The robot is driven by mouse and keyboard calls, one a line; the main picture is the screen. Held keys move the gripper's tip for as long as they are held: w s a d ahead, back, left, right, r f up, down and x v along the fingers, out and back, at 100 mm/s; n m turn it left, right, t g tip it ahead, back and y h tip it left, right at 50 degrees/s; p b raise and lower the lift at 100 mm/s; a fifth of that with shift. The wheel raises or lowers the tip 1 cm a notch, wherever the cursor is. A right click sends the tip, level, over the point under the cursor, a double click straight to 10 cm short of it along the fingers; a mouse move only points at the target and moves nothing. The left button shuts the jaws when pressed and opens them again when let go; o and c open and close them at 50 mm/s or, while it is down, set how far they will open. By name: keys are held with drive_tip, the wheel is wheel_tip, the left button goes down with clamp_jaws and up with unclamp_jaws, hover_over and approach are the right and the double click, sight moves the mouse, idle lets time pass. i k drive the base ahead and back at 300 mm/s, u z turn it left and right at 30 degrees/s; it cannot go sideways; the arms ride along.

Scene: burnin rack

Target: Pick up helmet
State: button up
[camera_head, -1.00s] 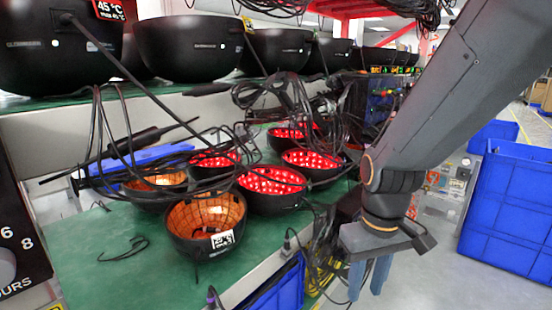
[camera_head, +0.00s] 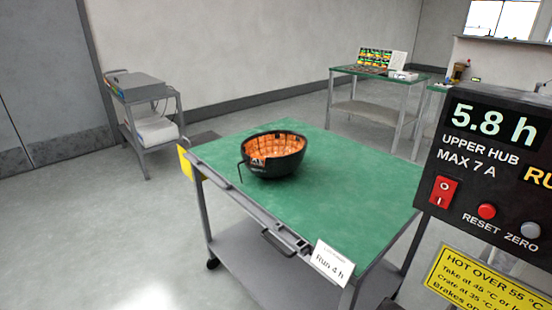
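A black bowl-shaped helmet (camera_head: 276,166) with a lit orange lining rests open side up on the green top of a cart (camera_head: 350,195). It sits toward the cart's far left part. A small white-marked label shows on its near rim, and a short dark cable hangs at its left side. My gripper is not in this view, so its state does not show.
A "Run 4 h" card (camera_head: 330,263) hangs on the cart's front edge. A black control box (camera_head: 490,165) reading 5.8 h stands close at right, with a yellow hot warning sign (camera_head: 485,285). A grey trolley (camera_head: 150,125) and a green-topped table (camera_head: 372,72) stand behind. Floor at left is clear.

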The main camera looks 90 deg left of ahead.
sight(288, 150)
drive_tip(key=u, duration=3.8)
drive_tip(key=k, duration=1)
drive_tip(key=u, duration=1.2)
drive_tip(key=i, duration=1.75)
drive_tip(key=z, duration=0.5)
drive_tip(key=i, duration=1.65)
drive_tip(key=z, duration=1.3)
drive_tip(key=i, duration=0.95)
drive_tip(key=z, duration=1)
